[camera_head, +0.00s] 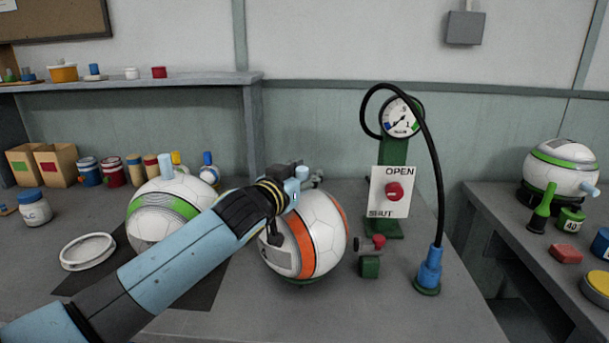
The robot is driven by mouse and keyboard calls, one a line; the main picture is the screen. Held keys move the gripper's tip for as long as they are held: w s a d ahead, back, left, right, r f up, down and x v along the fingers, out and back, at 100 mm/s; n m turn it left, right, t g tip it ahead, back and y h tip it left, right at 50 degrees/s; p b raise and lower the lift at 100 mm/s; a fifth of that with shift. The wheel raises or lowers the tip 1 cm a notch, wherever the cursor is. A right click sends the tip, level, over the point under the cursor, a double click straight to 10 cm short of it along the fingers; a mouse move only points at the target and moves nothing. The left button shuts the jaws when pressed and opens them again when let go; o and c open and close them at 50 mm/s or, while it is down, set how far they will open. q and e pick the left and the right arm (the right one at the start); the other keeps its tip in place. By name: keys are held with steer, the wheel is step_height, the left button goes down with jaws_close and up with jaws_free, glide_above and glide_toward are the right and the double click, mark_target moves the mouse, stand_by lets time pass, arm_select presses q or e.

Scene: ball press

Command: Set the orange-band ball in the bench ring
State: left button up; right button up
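My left gripper (282,212) is at the ball's upper left side, with a dark finger in front of the ball. The wrist hides the other fingertip, so I cannot tell whether it is open or gripping. A white ring (66,252) lies empty on the bench at the left. My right gripper is not in view.
A green-band ball (150,222) sits left, partly behind my arm. Right of the orange-band ball stand a small red-knobbed valve (370,266), the gauge post with its OPEN/SHUT plate (390,207), and a blue hose fitting (429,270). Another ball (560,168) is on the right bench.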

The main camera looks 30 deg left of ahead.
arm_select(q)
steer(key=shift+r+p, duration=0.5)
steer(key=s+d+b, duration=0.1)
steer(key=s+b, duration=0.2)
steer(key=s, duration=0.9)
steer(key=shift+d+r, duration=0.25)
steer(key=shift+r, duration=0.05)
